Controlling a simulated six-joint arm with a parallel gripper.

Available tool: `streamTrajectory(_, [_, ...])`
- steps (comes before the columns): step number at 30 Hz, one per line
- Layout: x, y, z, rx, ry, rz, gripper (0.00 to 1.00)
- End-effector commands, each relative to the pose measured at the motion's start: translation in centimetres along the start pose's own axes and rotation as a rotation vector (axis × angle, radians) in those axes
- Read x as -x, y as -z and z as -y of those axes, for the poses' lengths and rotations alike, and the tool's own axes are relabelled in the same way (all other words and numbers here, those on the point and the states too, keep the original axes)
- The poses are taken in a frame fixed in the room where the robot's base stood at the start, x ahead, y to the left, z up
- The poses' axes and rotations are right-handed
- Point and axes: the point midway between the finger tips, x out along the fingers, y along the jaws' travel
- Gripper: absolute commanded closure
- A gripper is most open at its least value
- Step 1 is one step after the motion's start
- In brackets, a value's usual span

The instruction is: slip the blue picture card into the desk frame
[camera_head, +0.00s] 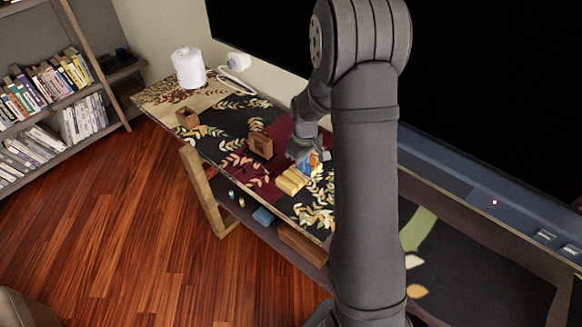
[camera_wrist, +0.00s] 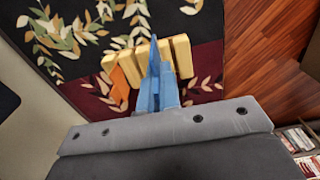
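The blue picture card (camera_head: 304,166) is directly beneath my gripper (camera_head: 304,151) in the head view, at the yellow slotted holder (camera_head: 290,181). In the wrist view the blue card (camera_wrist: 155,84) appears nearly edge-on, extending from my palm toward the holder (camera_wrist: 182,57). The fingertips are not clear, so I cannot tell whether they are closed on it. An orange card (camera_wrist: 120,83) stands beside it at the holder and shows in the head view (camera_head: 314,159). The brown wooden desk frame (camera_head: 261,146) stands upright on the table, left of my gripper and apart from it.
A small open wooden box (camera_head: 187,119) and a white cylindrical item (camera_head: 188,68) stand farther left on the patterned table. A dark screen rises behind the table. Patterned cloth (camera_head: 225,125) between box and frame is clear. Bookshelves (camera_head: 50,90) stand far left.

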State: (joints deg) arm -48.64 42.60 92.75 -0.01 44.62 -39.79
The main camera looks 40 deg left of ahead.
Motion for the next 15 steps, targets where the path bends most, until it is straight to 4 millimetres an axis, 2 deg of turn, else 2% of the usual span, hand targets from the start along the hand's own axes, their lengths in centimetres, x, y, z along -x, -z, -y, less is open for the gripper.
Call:
streamTrajectory(3, [1.7,-2.6,-1.1,-0.005,-0.001,-0.001,1.00])
streamTrajectory(9, [3.5,-5.4,-2.2,-0.002,-0.001,-0.001,1.00])
streamTrajectory(12, [4.0,-5.9,-2.5,0.000,0.000,0.000,1.00])
streamTrajectory(15, [4.3,-5.1,-3.0,0.005,-0.001,-0.001,1.00])
